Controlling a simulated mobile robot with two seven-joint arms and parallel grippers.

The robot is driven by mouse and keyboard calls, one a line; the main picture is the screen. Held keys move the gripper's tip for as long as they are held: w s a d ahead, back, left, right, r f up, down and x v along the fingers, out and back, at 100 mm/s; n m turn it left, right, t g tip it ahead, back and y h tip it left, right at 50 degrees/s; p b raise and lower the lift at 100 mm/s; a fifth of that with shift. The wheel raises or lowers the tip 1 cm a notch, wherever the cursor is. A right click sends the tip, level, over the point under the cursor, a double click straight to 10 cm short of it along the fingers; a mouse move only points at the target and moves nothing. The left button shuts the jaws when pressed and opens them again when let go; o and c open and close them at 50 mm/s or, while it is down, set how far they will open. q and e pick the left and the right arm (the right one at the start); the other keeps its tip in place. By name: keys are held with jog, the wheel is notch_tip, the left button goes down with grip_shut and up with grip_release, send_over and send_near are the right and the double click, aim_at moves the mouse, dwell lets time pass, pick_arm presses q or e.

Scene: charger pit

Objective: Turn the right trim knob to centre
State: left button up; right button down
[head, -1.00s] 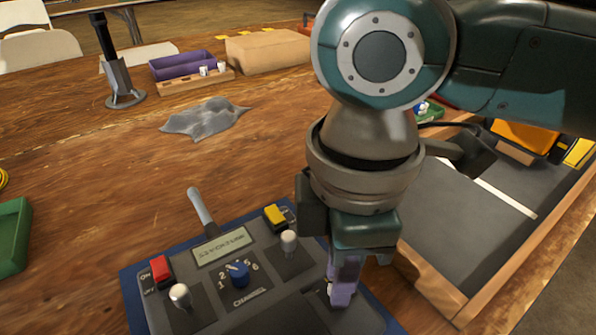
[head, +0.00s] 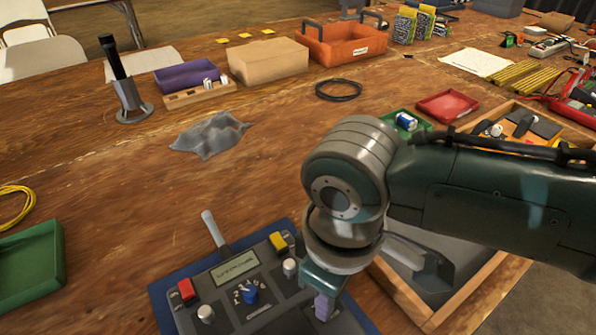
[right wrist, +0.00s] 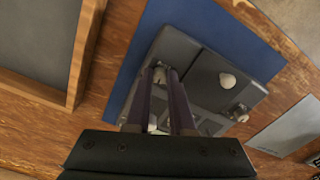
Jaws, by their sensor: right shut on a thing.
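The grey control box (head: 262,311) lies on a blue mat (head: 160,291) at the front of the table in the head view. My left gripper is not in view.
A wooden-framed tray (head: 408,303) stands right of the box, under my right arm. A green tray (head: 30,268) is at the left edge. A grey cloth (head: 211,135) lies behind. The wood between cloth and box is clear.

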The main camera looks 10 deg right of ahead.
jog(key=shift+m+p, duration=0.4)
jog(key=shift+m, duration=0.2)
jog(key=c, duration=0.8)
grip_release()
jog(key=shift+w, duration=0.1)
jog(key=shift+o, duration=0.2)
jog(key=shift+r, duration=0.35)
notch_tip(320, 180, up, 9)
jog(key=p, duration=0.3)
jog(key=shift+r+p, duration=0.15)
jog(key=shift+p, duration=0.15)
